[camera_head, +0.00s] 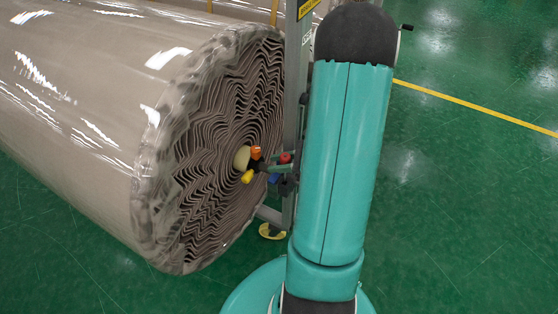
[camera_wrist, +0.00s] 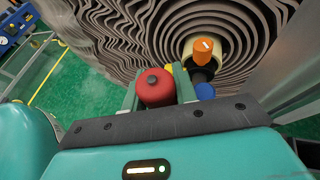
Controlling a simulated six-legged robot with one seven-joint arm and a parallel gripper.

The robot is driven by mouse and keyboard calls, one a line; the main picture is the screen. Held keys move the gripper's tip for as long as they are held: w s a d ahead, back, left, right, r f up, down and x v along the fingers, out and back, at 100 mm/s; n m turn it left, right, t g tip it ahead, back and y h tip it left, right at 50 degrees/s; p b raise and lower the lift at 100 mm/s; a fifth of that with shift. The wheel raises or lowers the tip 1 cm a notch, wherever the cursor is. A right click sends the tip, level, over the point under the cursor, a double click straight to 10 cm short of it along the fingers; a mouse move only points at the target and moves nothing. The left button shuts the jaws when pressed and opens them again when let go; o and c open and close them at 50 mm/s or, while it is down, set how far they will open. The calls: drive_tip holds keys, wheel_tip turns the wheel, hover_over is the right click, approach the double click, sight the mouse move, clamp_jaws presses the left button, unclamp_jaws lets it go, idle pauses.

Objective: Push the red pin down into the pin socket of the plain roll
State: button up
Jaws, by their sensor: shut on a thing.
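The red pin (camera_wrist: 155,88) sits between the two green fingers of my gripper (camera_wrist: 158,92), which is shut on it. In the head view the red pin (camera_head: 284,158) shows just right of the plain roll's core, beside the orange knob. The plain roll (camera_head: 90,110) is beige, wrapped in clear film, with its wavy layered end towards my gripper. A dark fitting (camera_head: 259,166) sits at its pale core (camera_head: 242,158). The pin socket's opening cannot be made out. My gripper (camera_head: 283,170) is partly hidden by my arm in the head view.
Around the fitting are an orange knob (camera_wrist: 203,50), a yellow knob (camera_head: 247,177) and a blue knob (camera_wrist: 205,91), close to my fingers. A grey metal post (camera_head: 292,95) stands close beside the roll's end. Green floor (camera_head: 470,200) is clear on the right.

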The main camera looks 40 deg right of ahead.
drive_tip(key=shift+f, duration=0.6)
drive_tip(key=o, duration=1.1)
drive_tip(key=v, duration=1.3)
drive_tip(key=shift+s+d, duration=0.25)
drive_tip(key=shift+d, duration=0.05)
drive_tip(key=shift+r, duration=0.1)
